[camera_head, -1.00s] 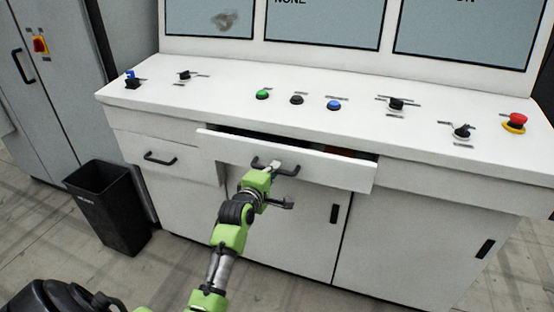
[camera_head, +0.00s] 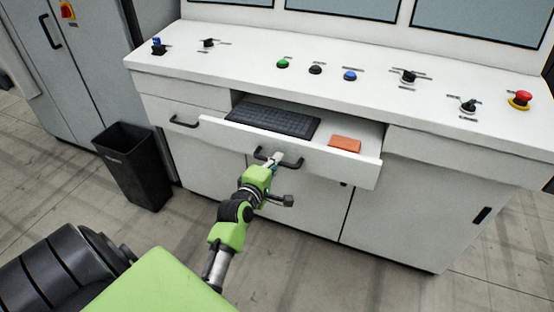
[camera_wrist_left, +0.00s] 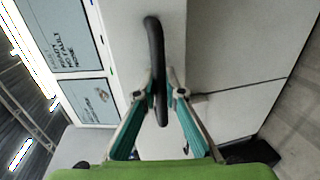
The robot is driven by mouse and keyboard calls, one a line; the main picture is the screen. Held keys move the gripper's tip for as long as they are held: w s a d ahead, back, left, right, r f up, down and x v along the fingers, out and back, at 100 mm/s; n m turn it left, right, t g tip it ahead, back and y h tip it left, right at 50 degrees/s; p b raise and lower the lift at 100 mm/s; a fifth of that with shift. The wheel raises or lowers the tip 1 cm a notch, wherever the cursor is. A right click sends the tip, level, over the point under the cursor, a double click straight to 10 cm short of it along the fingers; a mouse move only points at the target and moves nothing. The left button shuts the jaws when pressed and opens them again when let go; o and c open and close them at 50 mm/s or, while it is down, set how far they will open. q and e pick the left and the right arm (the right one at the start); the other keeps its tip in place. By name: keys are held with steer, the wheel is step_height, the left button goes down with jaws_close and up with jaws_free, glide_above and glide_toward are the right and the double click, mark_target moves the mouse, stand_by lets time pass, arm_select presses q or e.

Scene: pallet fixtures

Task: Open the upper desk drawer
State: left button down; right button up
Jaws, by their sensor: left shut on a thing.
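The upper desk drawer (camera_head: 330,157) is a white drawer under the control desk top, pulled well out. A dark keyboard (camera_head: 274,122) and an orange-red box (camera_head: 344,144) lie inside it. Its black bar handle (camera_head: 291,163) is on the drawer front and also shows in the left wrist view (camera_wrist_left: 153,45). My left gripper (camera_head: 273,160) is shut on the handle, and its teal fingers (camera_wrist_left: 160,95) stand on either side of the bar in the wrist view. My right gripper is not in view.
The white control desk (camera_head: 230,60) carries several buttons and switches, with a red emergency button (camera_head: 520,99) at the right. A black bin (camera_head: 134,168) stands on the floor at the left. A smaller closed drawer has its own black handle (camera_head: 184,121).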

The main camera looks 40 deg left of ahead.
arm_select(q)
steer(key=c, duration=2.1)
jaws_free()
steer(key=v, duration=1.2)
steer(key=shift+a, duration=0.1)
